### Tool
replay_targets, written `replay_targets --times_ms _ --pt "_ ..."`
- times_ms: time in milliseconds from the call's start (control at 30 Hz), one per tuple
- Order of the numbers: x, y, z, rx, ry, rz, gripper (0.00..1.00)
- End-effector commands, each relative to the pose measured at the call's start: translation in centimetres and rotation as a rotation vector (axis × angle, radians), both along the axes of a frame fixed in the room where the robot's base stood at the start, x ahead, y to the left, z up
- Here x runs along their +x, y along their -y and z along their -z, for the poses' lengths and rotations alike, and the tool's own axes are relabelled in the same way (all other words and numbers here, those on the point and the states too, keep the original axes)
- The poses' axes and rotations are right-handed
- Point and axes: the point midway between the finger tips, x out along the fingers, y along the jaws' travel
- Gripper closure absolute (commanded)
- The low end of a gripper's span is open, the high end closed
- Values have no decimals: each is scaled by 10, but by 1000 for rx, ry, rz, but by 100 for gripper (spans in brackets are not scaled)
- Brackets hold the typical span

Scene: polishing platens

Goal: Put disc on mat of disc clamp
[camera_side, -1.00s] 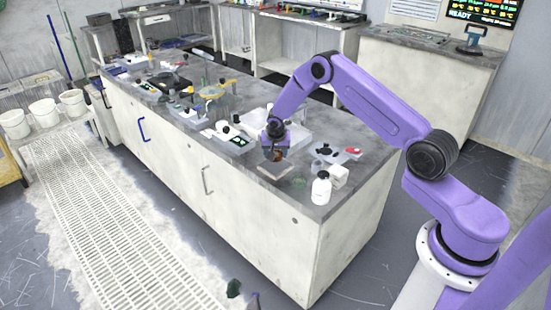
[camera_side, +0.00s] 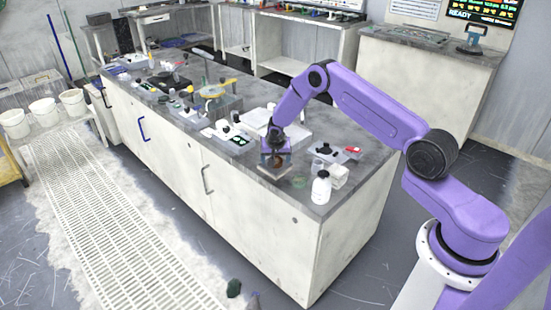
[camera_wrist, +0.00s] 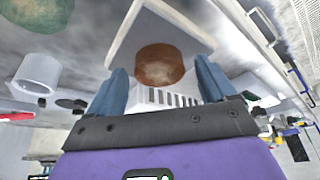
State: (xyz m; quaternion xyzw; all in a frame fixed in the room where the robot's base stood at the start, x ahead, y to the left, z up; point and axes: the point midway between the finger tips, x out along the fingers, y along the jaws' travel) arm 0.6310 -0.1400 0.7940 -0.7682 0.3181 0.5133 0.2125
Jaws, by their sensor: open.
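My gripper (camera_wrist: 159,75) is open, with one blue finger on each side of the disc and a visible gap on both sides. In the side view my gripper (camera_side: 275,158) is low over the small block (camera_side: 274,172) near the bench's front edge, and it mostly hides the disc. A grey fixture with a yellow ring (camera_side: 212,91) stands farther left on the bench. I cannot tell whether it is the disc clamp, and no mat is clear.
A white bottle (camera_side: 321,188) and a clear cup (camera_wrist: 37,75) stand close to the block. A dark-knobbed tray with a red item (camera_side: 345,153) lies to the right. A white tray (camera_side: 290,128) is behind my gripper. Several small tools crowd the bench leftward.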

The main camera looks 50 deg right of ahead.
Motion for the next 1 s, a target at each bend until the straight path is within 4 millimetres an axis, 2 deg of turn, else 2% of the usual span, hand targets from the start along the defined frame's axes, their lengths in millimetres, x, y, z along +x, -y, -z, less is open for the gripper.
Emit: replay_targets --times_ms 167,267,1000 --pt "0 0 0 0 0 0 16" --pt "-2 -3 -10 0 1 0 16" --pt "-33 -38 -125 0 3 -1 16"
